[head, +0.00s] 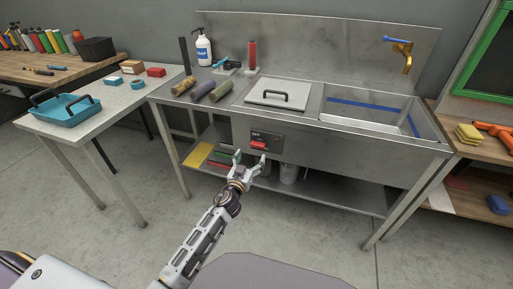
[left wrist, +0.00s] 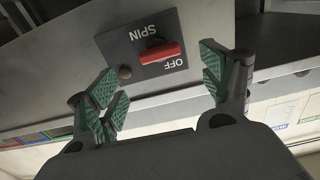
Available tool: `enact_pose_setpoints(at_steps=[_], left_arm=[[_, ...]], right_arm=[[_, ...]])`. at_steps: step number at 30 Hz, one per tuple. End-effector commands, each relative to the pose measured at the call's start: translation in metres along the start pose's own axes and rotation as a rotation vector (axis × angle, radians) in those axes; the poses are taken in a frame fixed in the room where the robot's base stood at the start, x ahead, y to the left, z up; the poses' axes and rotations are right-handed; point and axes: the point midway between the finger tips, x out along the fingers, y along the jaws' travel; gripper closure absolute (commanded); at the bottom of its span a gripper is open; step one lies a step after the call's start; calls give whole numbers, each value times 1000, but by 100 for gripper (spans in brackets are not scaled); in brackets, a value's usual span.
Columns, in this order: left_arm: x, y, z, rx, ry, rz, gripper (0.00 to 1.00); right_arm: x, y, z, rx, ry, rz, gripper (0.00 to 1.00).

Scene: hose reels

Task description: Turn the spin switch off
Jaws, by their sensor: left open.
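The spin switch is a red bar handle (head: 258,145) on a dark plate (head: 266,137) on the front panel of the steel sink unit (head: 350,148). In the left wrist view the red handle (left wrist: 161,53) lies nearly level across the dark plate (left wrist: 137,36), which reads SPIN and OFF and appears upside down. My left gripper (head: 249,162) is open just in front of and below the switch. In the left wrist view its green-padded fingers (left wrist: 160,92) stand apart on either side of the switch, not touching it. My right gripper is not in view.
A lidded basin (head: 280,93) and an open sink (head: 370,110) are in the unit's top. A lower shelf (head: 330,195) carries a grey bucket (head: 289,174). A side table with a blue tray (head: 68,110) stands left. The floor in front is clear.

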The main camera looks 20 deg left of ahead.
Motion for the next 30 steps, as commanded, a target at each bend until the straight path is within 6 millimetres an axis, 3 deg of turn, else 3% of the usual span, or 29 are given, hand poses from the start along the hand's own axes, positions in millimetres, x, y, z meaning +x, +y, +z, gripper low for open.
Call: enact_pose_setpoints(at_steps=[30], left_arm=[[74, 0, 0, 1, 0, 0, 20]], right_arm=[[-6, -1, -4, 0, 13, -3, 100]])
